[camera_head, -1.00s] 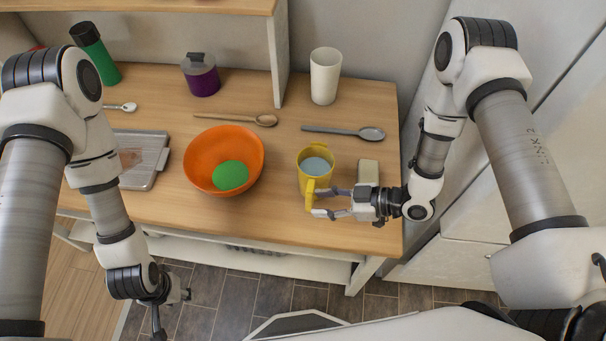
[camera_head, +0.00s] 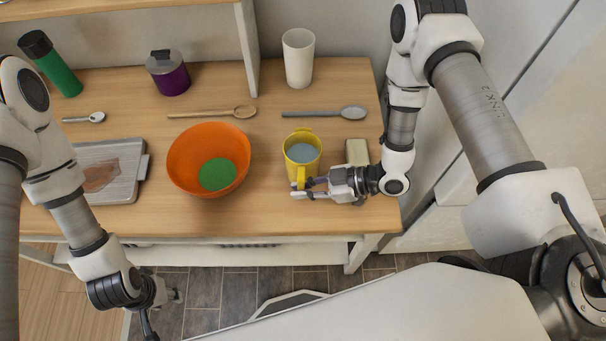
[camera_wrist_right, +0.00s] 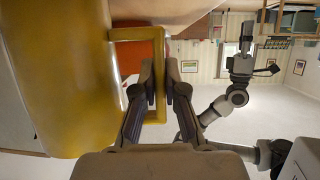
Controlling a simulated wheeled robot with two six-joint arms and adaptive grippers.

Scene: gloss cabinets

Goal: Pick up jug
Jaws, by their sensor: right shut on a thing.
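The yellow jug (camera_head: 302,165), with bluish-grey contents inside, is upright at the right part of the wooden counter, right of the orange bowl. It fills the left of the right wrist view (camera_wrist_right: 60,70), with its squared handle (camera_wrist_right: 120,37) toward me. My right gripper (camera_head: 303,189) is shut on the jug's handle, with one finger on each side of its upright bar; its fingers also show in the wrist view (camera_wrist_right: 160,85). I cannot tell whether the jug's base touches the counter. My left gripper (camera_head: 170,296) hangs in front of the counter, away from the jug; its fingers are unclear.
The orange bowl (camera_head: 182,155) holds a green round thing (camera_head: 217,174). A grey spoon (camera_head: 325,112) and white cup (camera_head: 298,60) are behind the jug. A beige block (camera_head: 357,152) is close on its right. A wooden spoon (camera_head: 210,112), tray (camera_head: 120,190) and purple pot (camera_head: 170,78) are leftward.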

